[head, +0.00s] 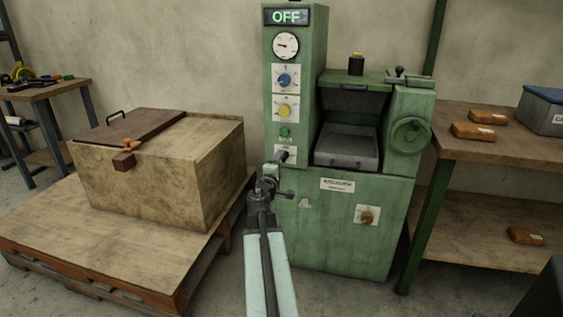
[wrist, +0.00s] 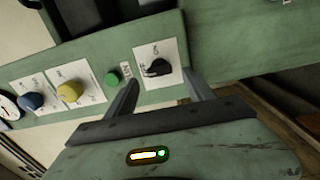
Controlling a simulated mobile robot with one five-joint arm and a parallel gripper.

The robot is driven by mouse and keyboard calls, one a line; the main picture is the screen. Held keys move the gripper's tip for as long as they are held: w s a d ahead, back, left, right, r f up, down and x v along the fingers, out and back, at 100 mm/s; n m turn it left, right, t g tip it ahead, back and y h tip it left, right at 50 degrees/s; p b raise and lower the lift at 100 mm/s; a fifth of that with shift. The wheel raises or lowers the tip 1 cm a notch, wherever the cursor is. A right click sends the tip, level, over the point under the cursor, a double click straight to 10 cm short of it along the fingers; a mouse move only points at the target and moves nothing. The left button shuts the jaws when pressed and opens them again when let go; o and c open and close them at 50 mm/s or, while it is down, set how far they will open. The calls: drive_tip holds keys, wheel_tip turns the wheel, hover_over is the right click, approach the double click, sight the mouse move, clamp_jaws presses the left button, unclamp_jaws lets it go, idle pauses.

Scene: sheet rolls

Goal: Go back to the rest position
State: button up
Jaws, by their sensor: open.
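My gripper (head: 270,176) is raised in front of the green machine (head: 340,230), close to the lowest control plate on its tall panel. In the wrist view, its two fingers (wrist: 158,95) stand apart with nothing between them. A black switch knob (wrist: 157,68) on a white plate shows just beyond the fingertips; I cannot tell whether they touch it. The display (head: 286,17) at the top of the panel reads OFF. A green button (wrist: 113,77), a yellow knob (wrist: 69,91) and a blue knob (wrist: 32,101) line the same panel.
A wooden crate (head: 200,180) with a brown lid stands on a pallet (head: 60,250) at left. A wooden shelf (head: 490,146) with orange-brown blocks (head: 479,131) and a blue-lidded box (head: 545,110) stands at right. A small workbench (head: 45,88) is at far left.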

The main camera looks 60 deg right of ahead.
drive_tip(key=v, duration=0.4)
drive_tip(key=shift+s+a, duration=0.15)
drive_tip(key=shift+a, duration=0.1)
